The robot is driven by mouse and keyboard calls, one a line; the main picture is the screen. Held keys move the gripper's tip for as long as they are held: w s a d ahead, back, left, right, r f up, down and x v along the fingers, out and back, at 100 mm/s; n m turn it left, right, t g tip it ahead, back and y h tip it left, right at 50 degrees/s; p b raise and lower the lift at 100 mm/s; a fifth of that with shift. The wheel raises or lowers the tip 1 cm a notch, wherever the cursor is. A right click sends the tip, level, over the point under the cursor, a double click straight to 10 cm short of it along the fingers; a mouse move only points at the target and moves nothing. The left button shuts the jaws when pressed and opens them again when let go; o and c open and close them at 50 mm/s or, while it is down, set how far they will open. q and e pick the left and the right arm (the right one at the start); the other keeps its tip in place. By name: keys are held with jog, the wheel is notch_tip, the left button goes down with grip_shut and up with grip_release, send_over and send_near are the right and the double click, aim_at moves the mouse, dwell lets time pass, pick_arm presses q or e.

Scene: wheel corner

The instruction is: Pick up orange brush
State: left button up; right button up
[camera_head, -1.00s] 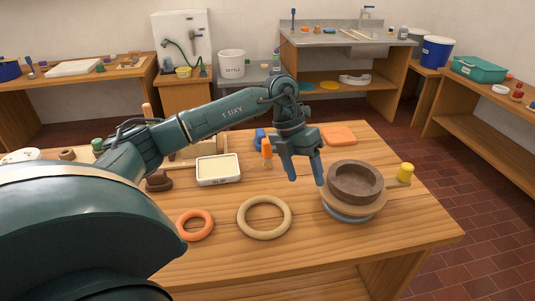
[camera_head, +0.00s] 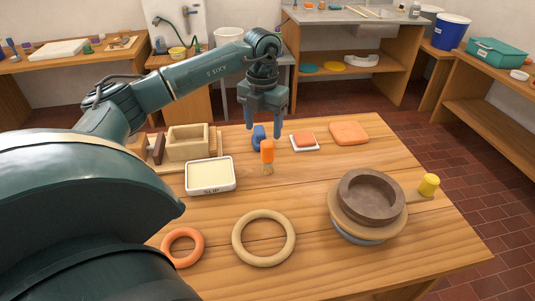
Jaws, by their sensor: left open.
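The orange brush (camera_head: 267,152) stands upright on the wooden table, its orange handle up and its tan bristles down. My left gripper (camera_head: 264,131) is open and empty, with its fingers pointing down. In the picture its fingertips are just above the top of the brush handle; how far behind or above it they are I cannot tell. A blue item (camera_head: 259,134) stands right behind the brush, partly covered by the gripper. My right gripper is not in view.
Left of the brush is a white tray marked slip (camera_head: 210,176). Right of it are a small white tile with an orange block (camera_head: 304,141) and an orange slab (camera_head: 348,132). A brown bowl on a wheel (camera_head: 372,193) and two rings (camera_head: 264,237) (camera_head: 182,247) are nearer. Bare table lies between.

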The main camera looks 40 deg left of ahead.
aim_at(268, 142)
pick_arm(q)
notch_tip(268, 142, down, 3)
jog(key=shift+f, duration=0.15)
jog(key=shift+w+d+f+p, duration=0.1)
jog(key=shift+w+f+p, duration=0.05)
jog(key=shift+f, duration=0.75)
jog(key=shift+w+d+f+p, duration=0.1)
jog(key=shift+w+f+p, duration=0.1)
jog(key=shift+f, duration=0.65)
jog(key=shift+w+d+f+p, duration=0.1)
jog(key=shift+w+f+p, duration=0.05)
jog(key=shift+f, duration=0.75)
jog(key=shift+c, duration=0.3)
jog(key=c, duration=1)
